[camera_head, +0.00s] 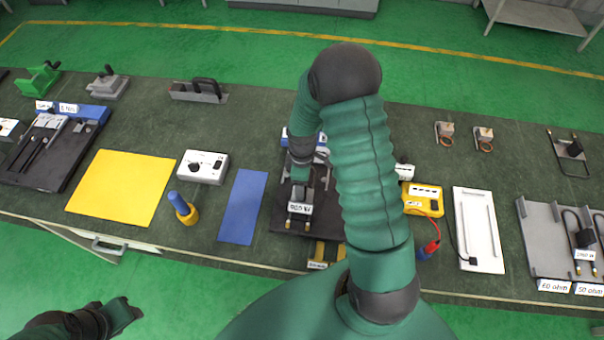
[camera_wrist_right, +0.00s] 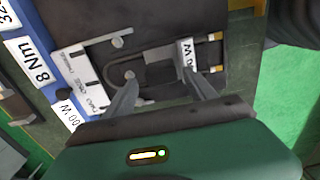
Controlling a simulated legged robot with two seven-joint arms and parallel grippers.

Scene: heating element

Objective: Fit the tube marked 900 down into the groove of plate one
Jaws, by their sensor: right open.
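A dark plate with a blue edge (camera_head: 283,216) lies mid-bench, partly hidden by my right arm. It fills much of the right wrist view (camera_wrist_right: 205,18). A heating tube with a dark block, white label and two brass ends (camera_head: 299,208) lies over it.
A blue mat (camera_head: 243,208), yellow mat (camera_head: 122,188) and blue-yellow tool (camera_head: 183,207) lie to the left. A yellow meter (camera_head: 424,200), white panel (camera_head: 479,230) and grey tray labelled in ohms (camera_head: 540,240) lie to the right. A black tool board (camera_head: 40,175) is at far left.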

